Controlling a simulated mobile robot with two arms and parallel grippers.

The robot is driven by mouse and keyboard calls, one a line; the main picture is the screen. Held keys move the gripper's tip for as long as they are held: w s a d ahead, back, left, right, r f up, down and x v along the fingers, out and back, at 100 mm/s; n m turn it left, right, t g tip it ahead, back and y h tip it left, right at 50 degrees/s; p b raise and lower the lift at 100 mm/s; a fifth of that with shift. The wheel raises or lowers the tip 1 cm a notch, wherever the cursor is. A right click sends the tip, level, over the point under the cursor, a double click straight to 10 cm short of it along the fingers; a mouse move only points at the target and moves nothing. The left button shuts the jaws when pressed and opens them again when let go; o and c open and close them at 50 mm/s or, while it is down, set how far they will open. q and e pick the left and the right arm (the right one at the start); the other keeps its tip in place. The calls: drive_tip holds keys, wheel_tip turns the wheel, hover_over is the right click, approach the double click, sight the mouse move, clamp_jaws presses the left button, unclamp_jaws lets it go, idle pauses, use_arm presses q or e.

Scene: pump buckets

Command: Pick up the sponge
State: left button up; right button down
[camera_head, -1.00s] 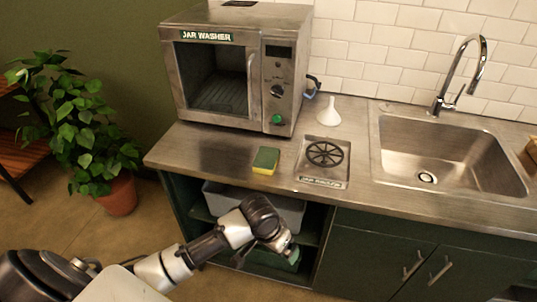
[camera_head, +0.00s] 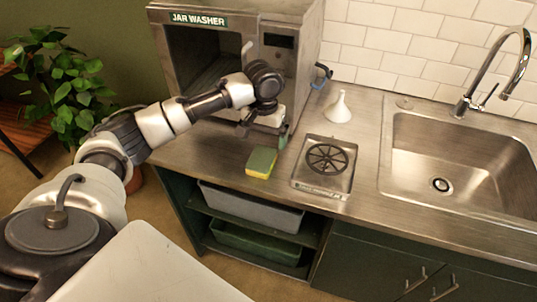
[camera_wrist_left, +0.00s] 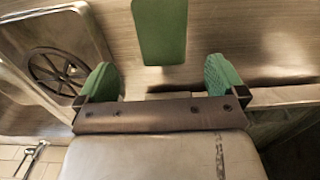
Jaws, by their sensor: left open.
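The sponge (camera_head: 261,162), yellow with a green top, lies on the steel counter (camera_head: 215,150) in front of the jar washer. My left gripper (camera_head: 264,136) is above the counter, just behind the sponge in the head view, and is open and empty. In the left wrist view the green fingertips of the left gripper (camera_wrist_left: 160,85) are spread apart, and the sponge's green face (camera_wrist_left: 160,30) shows beyond them, roughly centred between them. It is apart from both fingers. My right gripper is not in view.
The jar washer (camera_head: 295,75) stands close behind my left gripper. A round drain grate (camera_head: 327,158), a white funnel (camera_head: 340,107) and the sink (camera_head: 460,150) are to the right. Grey (camera_head: 250,207) and green (camera_head: 260,243) bins sit on shelves below the counter.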

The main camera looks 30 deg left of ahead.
sight(262, 157)
use_arm(q)
drive_tip(key=f, duration=0.1)
drive_tip(key=s+f, duration=0.1)
drive_tip(key=f, duration=0.1)
drive_tip(key=shift+s, duration=0.25)
drive_tip(key=f, duration=0.1)
drive_tip(key=f+p, duration=0.1)
drive_tip(key=f, duration=0.3)
drive_tip(key=shift+w+a, duration=0.1)
drive_tip(key=shift+w, duration=0.25)
drive_tip(key=c, duration=1)
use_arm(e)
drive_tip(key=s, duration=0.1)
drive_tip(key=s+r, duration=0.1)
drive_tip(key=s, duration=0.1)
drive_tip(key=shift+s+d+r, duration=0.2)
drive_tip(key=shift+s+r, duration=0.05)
